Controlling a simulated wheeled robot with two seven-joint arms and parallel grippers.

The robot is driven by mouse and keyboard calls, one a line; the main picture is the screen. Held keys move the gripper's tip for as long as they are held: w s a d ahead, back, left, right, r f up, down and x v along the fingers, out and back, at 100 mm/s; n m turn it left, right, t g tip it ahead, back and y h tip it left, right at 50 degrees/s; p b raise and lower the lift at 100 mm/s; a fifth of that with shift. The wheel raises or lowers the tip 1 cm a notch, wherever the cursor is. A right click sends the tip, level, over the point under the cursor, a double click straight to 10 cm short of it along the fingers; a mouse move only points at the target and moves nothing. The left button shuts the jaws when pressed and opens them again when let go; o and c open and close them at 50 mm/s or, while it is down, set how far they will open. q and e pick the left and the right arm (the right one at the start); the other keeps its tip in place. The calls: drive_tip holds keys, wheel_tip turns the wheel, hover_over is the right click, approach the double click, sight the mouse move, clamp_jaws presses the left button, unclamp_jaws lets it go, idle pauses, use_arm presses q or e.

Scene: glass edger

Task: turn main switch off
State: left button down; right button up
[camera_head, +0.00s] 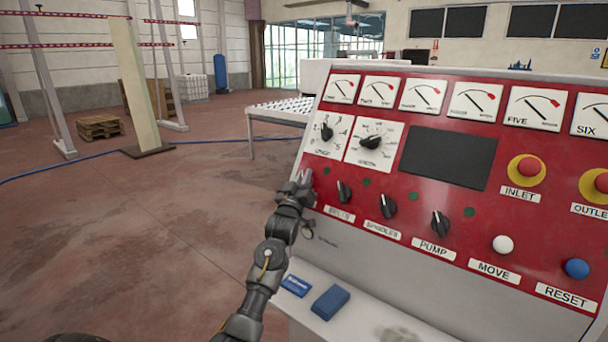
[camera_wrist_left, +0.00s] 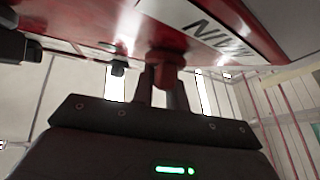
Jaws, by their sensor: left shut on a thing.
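The main switch is a red knob (camera_wrist_left: 166,66) on the underside-looking red panel face in the left wrist view, beside a white label (camera_wrist_left: 205,25) that seems to read MAIN, upside down. My left gripper (camera_wrist_left: 163,88) has its two fingers on either side of this knob and is shut on it. In the head view my left gripper (camera_head: 302,182) reaches the lower left edge of the red control panel (camera_head: 400,190); the knob is hidden behind it there. My right gripper is in neither view.
Black rotary knobs, including the pump knob (camera_head: 440,223), sit right of my gripper. Dials (camera_head: 374,140) are above it. A white ledge (camera_head: 370,322) below holds a blue box (camera_head: 330,302) and a small blue packet (camera_head: 297,286). The floor left is mostly clear.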

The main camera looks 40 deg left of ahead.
use_arm(q)
drive_tip(key=shift+f+n+g+y, duration=0.2)
drive_tip(key=shift+n+g+y, duration=0.4)
drive_tip(key=shift+n+y, duration=0.3)
drive_tip(key=shift+n+g+p, duration=0.3)
drive_tip(key=shift+n, duration=0.1)
drive_tip(key=c, duration=1.4)
unclamp_jaws()
drive_tip(key=shift+y, duration=0.3)
